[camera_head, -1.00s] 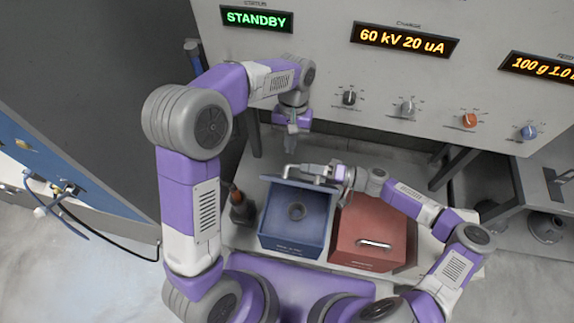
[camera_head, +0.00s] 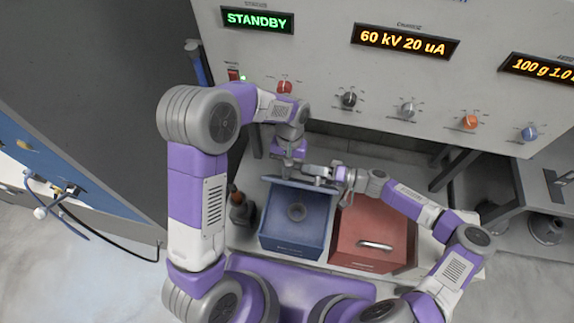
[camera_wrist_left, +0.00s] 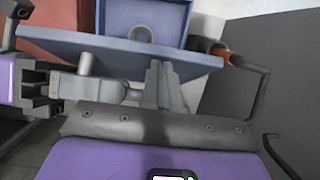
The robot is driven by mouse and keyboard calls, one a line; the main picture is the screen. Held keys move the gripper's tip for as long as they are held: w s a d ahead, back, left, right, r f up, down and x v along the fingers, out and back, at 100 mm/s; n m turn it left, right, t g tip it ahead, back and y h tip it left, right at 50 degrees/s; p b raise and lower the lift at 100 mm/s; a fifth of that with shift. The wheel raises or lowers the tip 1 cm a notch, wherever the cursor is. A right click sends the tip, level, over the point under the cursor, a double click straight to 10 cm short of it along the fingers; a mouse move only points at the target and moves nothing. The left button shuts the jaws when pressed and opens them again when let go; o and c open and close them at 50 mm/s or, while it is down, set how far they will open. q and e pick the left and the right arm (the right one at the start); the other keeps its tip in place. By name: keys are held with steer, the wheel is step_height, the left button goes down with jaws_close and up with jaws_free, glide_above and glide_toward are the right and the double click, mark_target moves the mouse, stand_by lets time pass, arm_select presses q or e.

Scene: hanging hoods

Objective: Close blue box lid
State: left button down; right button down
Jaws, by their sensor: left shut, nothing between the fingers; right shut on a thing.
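The blue box (camera_head: 292,240) stands open on the bench, with a grey ring (camera_head: 297,212) inside. Its blue lid (camera_head: 283,185) stands raised along the far edge; the lid (camera_wrist_left: 115,48) also crosses the left wrist view. My right gripper (camera_head: 336,174) is at the lid's far right side, shut on what looks like its metal handle (camera_wrist_left: 86,64). My left gripper (camera_head: 288,174) is shut and empty, just behind the lid. Its fingers (camera_wrist_left: 160,88) point at the lid's outer face; whether they touch it cannot be told.
A closed red box (camera_head: 372,225) with a metal handle stands right beside the blue box. A dark bottle (camera_head: 240,210) stands to its left. The control panel (camera_head: 420,90) with knobs and displays rises behind the arms.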

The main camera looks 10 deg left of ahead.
arm_select(q)
steer(key=shift+s, duration=0.1)
arm_select(e)
steer(key=shift+s+a+r, duration=0.1)
steer(key=shift+r, duration=0.2)
arm_select(q)
steer(key=shift+s+f, duration=0.35)
steer(key=shift+s, duration=0.5)
arm_select(e)
steer(key=c, duration=1.2)
jaws_free()
steer(key=shift+o, duration=0.7)
steer(key=shift+f, duration=0.15)
arm_select(q)
steer(key=shift+w, duration=0.1)
